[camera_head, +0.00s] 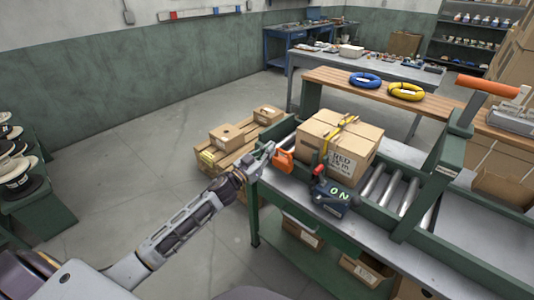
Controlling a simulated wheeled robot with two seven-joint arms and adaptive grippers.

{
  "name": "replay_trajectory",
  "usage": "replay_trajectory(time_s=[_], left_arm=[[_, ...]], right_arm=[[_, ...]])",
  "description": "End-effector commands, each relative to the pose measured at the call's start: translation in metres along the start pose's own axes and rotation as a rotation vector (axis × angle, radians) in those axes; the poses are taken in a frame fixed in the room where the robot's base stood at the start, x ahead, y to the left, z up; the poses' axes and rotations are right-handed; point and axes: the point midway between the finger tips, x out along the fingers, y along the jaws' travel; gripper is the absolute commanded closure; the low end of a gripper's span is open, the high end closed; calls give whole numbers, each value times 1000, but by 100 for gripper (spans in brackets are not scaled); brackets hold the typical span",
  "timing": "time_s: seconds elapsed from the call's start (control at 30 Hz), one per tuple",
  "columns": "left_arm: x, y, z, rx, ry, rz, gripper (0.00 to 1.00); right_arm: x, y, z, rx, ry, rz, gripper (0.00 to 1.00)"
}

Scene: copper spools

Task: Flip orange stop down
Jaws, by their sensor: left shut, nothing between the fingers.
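An orange stop (284,160) sits at the left end of the green roller conveyor, beside a cardboard box. My left gripper (269,149) reaches in from the left and is shut and empty, with its tips right at the orange stop's left side. I cannot tell whether the tips touch it. A second orange part (487,86), a bar on a green post, stands at the right of the conveyor. My right gripper is not in view.
The cardboard box (339,146) with a yellow strap rests on the conveyor rollers (377,184). A dark device (333,195) showing "ON" stands in front of it. Boxes on a pallet (226,137) lie behind my gripper. Blue (365,80) and yellow (406,91) coils lie on a wooden bench.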

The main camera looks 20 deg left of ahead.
Motion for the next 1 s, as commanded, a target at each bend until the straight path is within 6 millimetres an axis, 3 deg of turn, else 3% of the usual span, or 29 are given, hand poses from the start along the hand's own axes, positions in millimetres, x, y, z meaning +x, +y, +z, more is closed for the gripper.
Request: replay_trajectory(time_s=[1.0], left_arm=[[72, 0, 0, 0, 1, 0, 100]], right_arm=[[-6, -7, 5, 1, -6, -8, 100]])
